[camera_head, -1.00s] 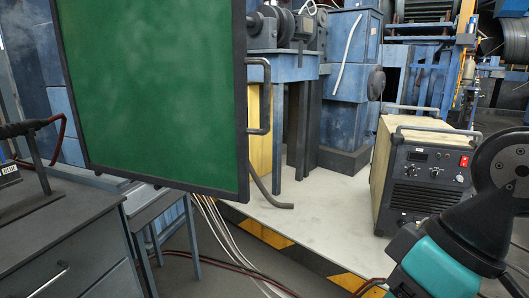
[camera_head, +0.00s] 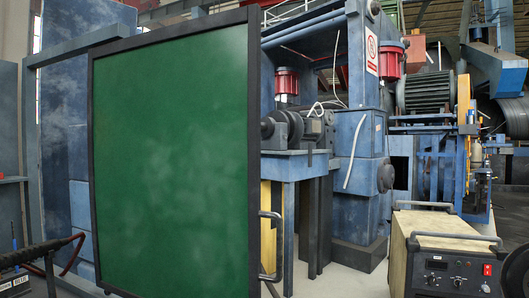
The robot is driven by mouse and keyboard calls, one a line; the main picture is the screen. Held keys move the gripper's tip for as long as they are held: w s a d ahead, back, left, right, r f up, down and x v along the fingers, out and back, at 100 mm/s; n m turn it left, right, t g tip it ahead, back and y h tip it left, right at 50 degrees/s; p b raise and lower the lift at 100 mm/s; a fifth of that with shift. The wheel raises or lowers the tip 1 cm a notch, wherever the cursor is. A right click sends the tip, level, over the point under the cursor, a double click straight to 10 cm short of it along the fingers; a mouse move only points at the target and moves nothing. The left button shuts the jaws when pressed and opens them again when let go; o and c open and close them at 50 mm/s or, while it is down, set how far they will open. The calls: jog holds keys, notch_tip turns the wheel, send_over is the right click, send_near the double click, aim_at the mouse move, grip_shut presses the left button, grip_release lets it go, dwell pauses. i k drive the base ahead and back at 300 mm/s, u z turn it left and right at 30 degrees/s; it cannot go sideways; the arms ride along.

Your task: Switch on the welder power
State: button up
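The welder (camera_head: 440,250) is a box with a tan body, a black front panel and grey bar handles on top. It stands at the lower right of the head view, its bottom cut off by the frame edge. A small red switch (camera_head: 487,269) sits at the right of its front panel. Dark knobs and a small display are also on the panel. I cannot read the switch's position. My gripper is not in view.
A large green screen (camera_head: 170,160) in a dark frame stands at left centre, with a handle at its right. Blue machinery (camera_head: 360,150) fills the back. A dark disc-shaped tool (camera_head: 517,272) at the right edge partly covers the welder's side. A torch-like handle (camera_head: 35,254) is at lower left.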

aim_at(487, 271)
jog(key=z, duration=1.1)
jog(key=i, duration=2.15)
jog(key=u, duration=0.05)
